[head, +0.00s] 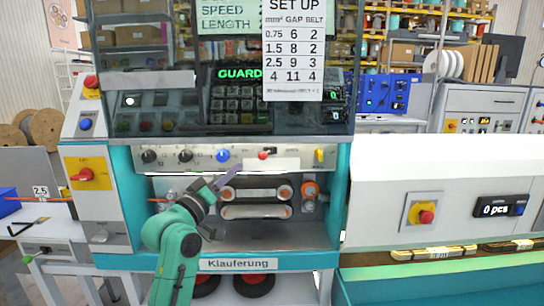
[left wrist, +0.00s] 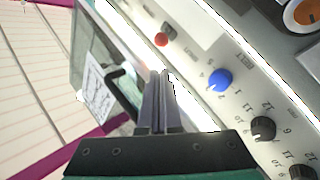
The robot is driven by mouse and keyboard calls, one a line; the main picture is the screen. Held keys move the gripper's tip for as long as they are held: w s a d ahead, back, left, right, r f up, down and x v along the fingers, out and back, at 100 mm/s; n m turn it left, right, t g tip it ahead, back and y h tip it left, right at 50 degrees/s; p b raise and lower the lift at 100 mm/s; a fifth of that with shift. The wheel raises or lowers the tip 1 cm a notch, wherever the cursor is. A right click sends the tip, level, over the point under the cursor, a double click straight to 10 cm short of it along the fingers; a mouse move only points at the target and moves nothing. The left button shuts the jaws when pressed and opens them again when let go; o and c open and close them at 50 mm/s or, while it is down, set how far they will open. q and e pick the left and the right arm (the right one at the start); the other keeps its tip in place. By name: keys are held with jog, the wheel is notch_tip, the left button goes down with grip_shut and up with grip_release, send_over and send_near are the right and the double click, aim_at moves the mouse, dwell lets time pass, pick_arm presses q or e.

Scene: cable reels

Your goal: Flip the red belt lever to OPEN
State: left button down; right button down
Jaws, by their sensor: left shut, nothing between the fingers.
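The red belt lever (head: 263,155) is a small red knob beside a dark slot on the control strip of the cable machine. In the left wrist view its red ball (left wrist: 161,39) shows beyond my fingertips, apart from them. My left gripper (head: 238,169) is shut and empty, in front of the strip, below and left of the lever. Its closed fingers also show in the left wrist view (left wrist: 159,75). I cannot read the lever's markings. My right gripper is not in view.
A blue knob (head: 222,155) and several black knobs (head: 148,156) share the strip, with a yellow lever (head: 319,155) at its right. The belt rollers (head: 256,194) sit just below. The glass guard (head: 225,75) stands above the strip.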

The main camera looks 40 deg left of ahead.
aim_at(263, 156)
pick_arm(q)
jog(key=p+x, duration=0.4)
jog(key=x, duration=0.6)
jog(key=shift+a, duration=0.25)
jog(key=shift+p, duration=0.35)
